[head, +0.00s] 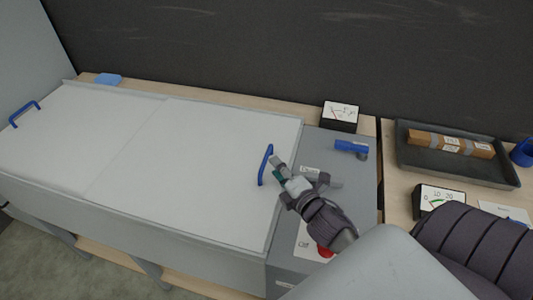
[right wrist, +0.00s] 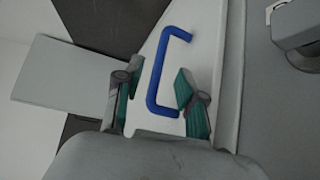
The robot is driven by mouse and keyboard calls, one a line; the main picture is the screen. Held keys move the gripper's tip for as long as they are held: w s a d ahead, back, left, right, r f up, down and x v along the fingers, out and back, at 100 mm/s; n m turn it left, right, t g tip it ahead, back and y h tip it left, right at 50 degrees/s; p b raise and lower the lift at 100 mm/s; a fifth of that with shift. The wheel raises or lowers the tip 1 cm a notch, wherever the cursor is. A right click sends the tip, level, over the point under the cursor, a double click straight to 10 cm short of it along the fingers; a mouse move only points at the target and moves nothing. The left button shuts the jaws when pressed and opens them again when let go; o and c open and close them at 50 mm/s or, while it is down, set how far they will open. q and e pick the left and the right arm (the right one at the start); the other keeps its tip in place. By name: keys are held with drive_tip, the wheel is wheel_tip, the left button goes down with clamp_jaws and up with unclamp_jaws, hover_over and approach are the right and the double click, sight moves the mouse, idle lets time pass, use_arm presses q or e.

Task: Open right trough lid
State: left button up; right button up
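The trough is a long grey box with two white lids. The right trough lid (head: 205,150) lies flat and closed, with a blue handle (head: 265,166) near its right edge. The left lid (head: 75,125) is also flat, with a blue handle (head: 24,113) at the far left. My right gripper (head: 278,172) is just right of the right lid's handle. In the right wrist view its two teal-padded fingers (right wrist: 155,95) are apart, with the blue handle (right wrist: 158,75) showing between and beyond them. I cannot tell whether they touch it. My left gripper is not in view.
Right of the lid is a grey panel (head: 355,185) with a blue lever (head: 350,146). A gauge (head: 340,115) stands behind it, and another gauge (head: 438,198) stands to the right. A dark tray (head: 410,165) holds a brown package (head: 450,144). A blue sponge-like block (head: 108,79) lies behind the trough.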

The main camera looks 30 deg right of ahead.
sight(267, 155)
drive_tip(key=w, duration=0.5)
drive_tip(key=shift+d+f+p, duration=0.2)
drive_tip(key=shift+f+p, duration=0.1)
drive_tip(key=shift+w, duration=0.35)
drive_tip(key=shift+w+d+f, duration=0.1)
drive_tip(key=shift+w+f, duration=0.1)
drive_tip(key=shift+w, duration=0.3)
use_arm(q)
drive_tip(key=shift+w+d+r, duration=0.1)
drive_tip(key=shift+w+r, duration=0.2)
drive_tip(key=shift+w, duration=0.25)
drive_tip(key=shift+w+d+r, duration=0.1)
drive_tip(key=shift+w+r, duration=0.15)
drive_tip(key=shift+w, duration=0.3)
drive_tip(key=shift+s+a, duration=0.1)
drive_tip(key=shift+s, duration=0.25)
use_arm(e)
drive_tip(key=shift+s, duration=0.1)
clamp_jaws()
